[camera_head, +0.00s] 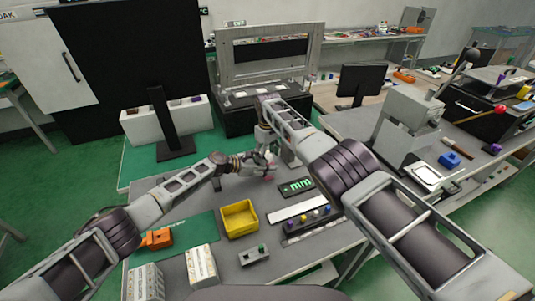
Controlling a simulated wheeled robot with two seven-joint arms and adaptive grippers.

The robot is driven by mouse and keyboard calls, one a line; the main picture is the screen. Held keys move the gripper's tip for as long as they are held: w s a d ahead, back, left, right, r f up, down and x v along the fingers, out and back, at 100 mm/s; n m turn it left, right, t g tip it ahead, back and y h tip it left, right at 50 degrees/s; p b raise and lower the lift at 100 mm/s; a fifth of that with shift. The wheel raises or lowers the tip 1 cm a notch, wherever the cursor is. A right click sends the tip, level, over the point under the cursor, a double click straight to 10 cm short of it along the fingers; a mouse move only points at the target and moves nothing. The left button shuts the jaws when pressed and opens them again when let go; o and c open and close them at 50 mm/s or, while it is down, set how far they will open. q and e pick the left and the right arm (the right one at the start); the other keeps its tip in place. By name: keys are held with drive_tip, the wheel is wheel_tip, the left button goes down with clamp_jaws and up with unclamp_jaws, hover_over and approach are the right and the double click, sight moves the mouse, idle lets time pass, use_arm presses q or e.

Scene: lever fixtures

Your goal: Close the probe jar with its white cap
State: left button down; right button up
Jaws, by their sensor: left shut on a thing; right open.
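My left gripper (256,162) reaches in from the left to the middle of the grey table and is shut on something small. A pinkish thing (269,177) shows at its fingers; it may be the probe jar, but it is too small to tell. My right gripper (266,138) is open, pointing down just above and beside the left one. The two grippers overlap in this view, so the space between them is mostly hidden. I cannot make out the white cap.
A yellow bin (239,218), an orange tool (158,239) and two white boxes (201,266) are at the front left. A metal frame (268,60) stands behind.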

drive_tip(key=c, duration=1.1)
drive_tip(key=m, duration=1)
drive_tip(key=shift+s+a+f, duration=0.1)
drive_tip(key=shift+s, duration=0.05)
drive_tip(key=shift+c, duration=0.2)
drive_tip(key=o, duration=1.1)
drive_tip(key=shift+r, duration=0.2)
